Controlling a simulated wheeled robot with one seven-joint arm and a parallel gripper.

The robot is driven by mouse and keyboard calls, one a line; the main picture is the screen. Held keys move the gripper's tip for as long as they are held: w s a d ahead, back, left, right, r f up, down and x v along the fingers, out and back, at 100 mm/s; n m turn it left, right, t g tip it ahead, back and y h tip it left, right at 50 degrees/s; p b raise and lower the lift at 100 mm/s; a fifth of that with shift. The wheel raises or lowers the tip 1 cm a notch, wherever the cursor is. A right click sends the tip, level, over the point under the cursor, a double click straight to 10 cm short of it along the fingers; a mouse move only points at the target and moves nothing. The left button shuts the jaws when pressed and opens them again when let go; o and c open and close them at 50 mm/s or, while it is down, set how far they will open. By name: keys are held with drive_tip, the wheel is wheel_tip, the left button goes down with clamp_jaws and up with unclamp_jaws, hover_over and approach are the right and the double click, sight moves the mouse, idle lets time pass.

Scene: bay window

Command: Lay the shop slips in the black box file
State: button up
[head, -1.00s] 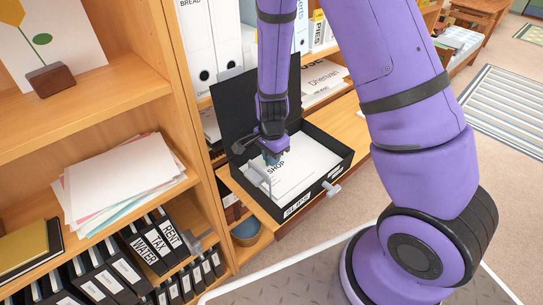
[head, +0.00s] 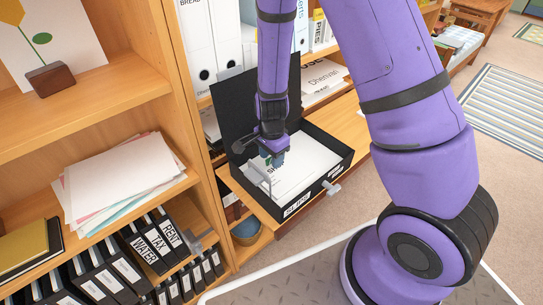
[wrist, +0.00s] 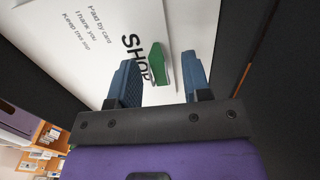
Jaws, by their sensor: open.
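The wrist view shows the top slip (wrist: 95,45) with "SHOP" in bold print. A green piece (wrist: 160,66), seemingly a clip, is at the slip's edge. My gripper (head: 276,160) is inside the box's outline over the slips. In the wrist view its blue fingers (wrist: 160,72) are apart, with the green piece between them; contact cannot be told.
A grey metal lever (head: 259,176) stands up in the box's left side. A bookcase at left holds loose papers (head: 120,178) and several black files (head: 150,250). White files (head: 200,45) stand behind the box.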

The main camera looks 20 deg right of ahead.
drive_tip(key=shift+r, duration=3.45)
drive_tip(key=s+d+r+n+t+y, duration=0.1)
drive_tip(key=s+r+n, duration=0.2)
drive_tip(key=r, duration=0.7)
drive_tip(key=s+d+r+n+t+y, duration=0.1)
drive_tip(key=s+d+r+n, duration=0.2)
drive_tip(key=r, duration=0.6)
drive_tip(key=s+d+r+n+t+h, duration=0.2)
drive_tip(key=s+r+n, duration=0.6)
drive_tip(key=s+r, duration=0.4)
drive_tip(key=s+d+t, duration=0.1)
drive_tip(key=s, duration=0.2)
drive_tip(key=shift+r, duration=0.25)
